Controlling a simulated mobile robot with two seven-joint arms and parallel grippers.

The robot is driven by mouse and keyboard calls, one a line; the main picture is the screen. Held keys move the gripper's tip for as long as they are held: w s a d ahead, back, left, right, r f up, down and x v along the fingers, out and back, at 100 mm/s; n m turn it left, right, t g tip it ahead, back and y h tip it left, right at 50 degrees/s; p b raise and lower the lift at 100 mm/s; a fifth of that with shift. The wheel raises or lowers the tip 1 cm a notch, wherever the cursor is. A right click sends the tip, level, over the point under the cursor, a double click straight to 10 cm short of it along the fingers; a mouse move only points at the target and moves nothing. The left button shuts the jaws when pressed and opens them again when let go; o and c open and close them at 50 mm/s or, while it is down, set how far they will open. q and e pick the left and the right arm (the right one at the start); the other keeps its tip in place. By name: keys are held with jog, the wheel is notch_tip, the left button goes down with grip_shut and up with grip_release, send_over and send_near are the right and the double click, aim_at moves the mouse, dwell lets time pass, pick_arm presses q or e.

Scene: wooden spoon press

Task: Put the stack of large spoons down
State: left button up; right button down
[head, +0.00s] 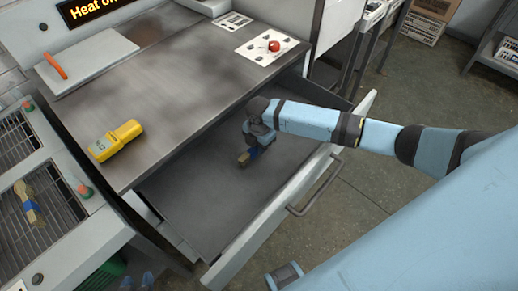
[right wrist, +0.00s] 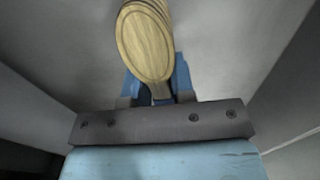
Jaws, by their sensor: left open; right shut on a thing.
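My right gripper (head: 251,153) is inside the open drawer (head: 200,205), pointing down. It is shut on the stack of large wooden spoons (right wrist: 145,45). In the right wrist view the oval, light wooden spoon heads overlap between and beyond the blue fingers (right wrist: 158,85). In the head view only a small brown bit of the stack (head: 242,159) shows beside the fingers. I cannot tell whether the stack touches the drawer floor.
The drawer's front wall and handle (head: 297,210) stand toward me. The drawer floor around the gripper looks clear. On the worktop are a yellow device (head: 115,141), a white board with an orange tool (head: 55,65) and a red knob (head: 274,46). Wooden spoons (head: 28,203) lie on the left rack.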

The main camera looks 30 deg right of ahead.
jog(key=shift+f, duration=1.15)
jog(key=shift+f, duration=0.15)
jog(key=c, duration=0.9)
grip_release()
jog(key=shift+c, duration=0.2)
notch_tip(320, 180, up, 12)
jog(key=shift+r+p, duration=0.2)
jog(key=shift+p, duration=0.25)
